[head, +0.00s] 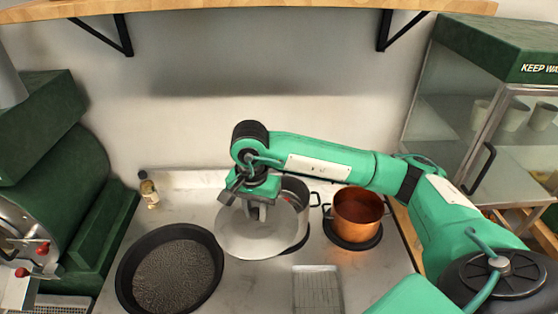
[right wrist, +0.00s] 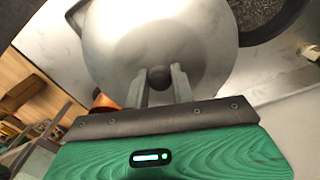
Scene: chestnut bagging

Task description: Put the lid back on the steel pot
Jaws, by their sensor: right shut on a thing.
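The steel pot (head: 297,187) stands in the middle of the counter in the head view, with much of it hidden behind the lid and my gripper. The round grey lid (head: 262,236) hangs in front of the pot and a little to its left, seen at an angle. My right gripper (head: 262,208) is shut on the lid's dark knob. In the right wrist view the two fingers (right wrist: 162,86) clasp the knob (right wrist: 160,77), and the lid (right wrist: 165,35) spreads out beyond them. I cannot tell whether the lid touches the pot. My left gripper is not in view.
A copper pot (head: 357,214) stands right of the steel pot. A dark pan (head: 123,270) of small grains lies at left. A small bottle (head: 149,190) stands at the back left. A metal tray (head: 318,288) lies in front. A glass cabinet (head: 450,90) is at right.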

